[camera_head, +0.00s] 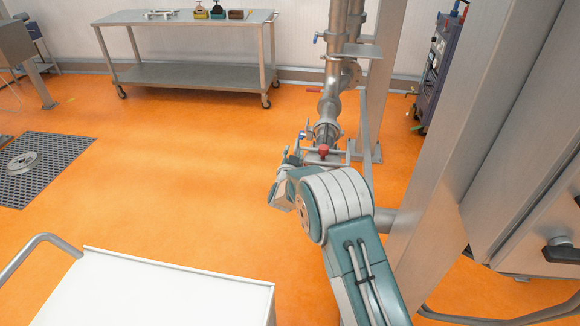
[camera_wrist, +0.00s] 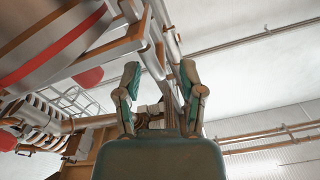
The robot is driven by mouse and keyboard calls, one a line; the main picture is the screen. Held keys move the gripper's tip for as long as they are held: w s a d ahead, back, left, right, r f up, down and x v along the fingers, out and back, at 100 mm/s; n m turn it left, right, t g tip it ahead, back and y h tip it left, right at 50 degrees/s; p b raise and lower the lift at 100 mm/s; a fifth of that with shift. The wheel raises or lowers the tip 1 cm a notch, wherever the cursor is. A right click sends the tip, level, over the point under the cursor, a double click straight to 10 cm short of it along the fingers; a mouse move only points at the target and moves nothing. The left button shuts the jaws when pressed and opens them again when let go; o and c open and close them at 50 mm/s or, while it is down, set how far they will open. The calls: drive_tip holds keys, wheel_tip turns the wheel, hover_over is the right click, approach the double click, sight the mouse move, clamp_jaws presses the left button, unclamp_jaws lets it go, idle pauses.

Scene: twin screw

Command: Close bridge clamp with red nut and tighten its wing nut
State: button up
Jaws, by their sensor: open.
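The red nut (camera_head: 323,150) shows in the head view on the metal clamp parts (camera_head: 340,157) at the lower end of the steel pipe. The clamp's shape is small here, and I cannot tell whether it is open or closed. My gripper (camera_head: 293,150) is just left of the red nut, partly hidden behind my own wrist. In the wrist view my gripper (camera_wrist: 160,72) has its two fingers spread with nothing clearly held between them. Red round parts (camera_wrist: 90,78) show at the left of that view; I cannot tell which is the nut. The wing nut is not distinguishable.
The vertical steel pipe (camera_head: 331,100) stands beside a grey post (camera_head: 375,85). A large metal frame (camera_head: 460,120) fills the right side. A steel cart (camera_head: 185,75) stands at the back, and a white-topped cart (camera_head: 170,290) is in front.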

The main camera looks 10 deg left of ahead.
drive_tip(key=s, duration=0.7)
drive_tip(key=shift+s, duration=0.35)
drive_tip(key=shift+f, duration=0.1)
drive_tip(key=s+d+r+n+g+y, duration=0.1)
drive_tip(key=s+d+r+g, duration=0.1)
drive_tip(key=s+d+r, duration=0.3)
drive_tip(key=s+d+r+n+g+y, duration=0.1)
drive_tip(key=s+d+r+g, duration=0.15)
drive_tip(key=r, duration=0.45)
drive_tip(key=s+d+r+n+g+y, duration=0.1)
drive_tip(key=s+d+r+g, duration=0.15)
drive_tip(key=d+r, duration=0.3)
drive_tip(key=s+d+g+h, duration=0.1)
drive_tip(key=s+d, duration=0.3)
drive_tip(key=s, duration=0.6)
drive_tip(key=s+d+g+h, duration=0.1)
drive_tip(key=s+d, duration=0.4)
drive_tip(key=s, duration=0.5)
drive_tip(key=s+d+g+h, duration=0.1)
drive_tip(key=s+d+g, duration=0.2)
drive_tip(key=s, duration=0.7)
drive_tip(key=shift+s+d+r+n, duration=0.15)
drive_tip(key=shift+d+r+n, duration=0.15)
drive_tip(key=shift+d, duration=0.9)
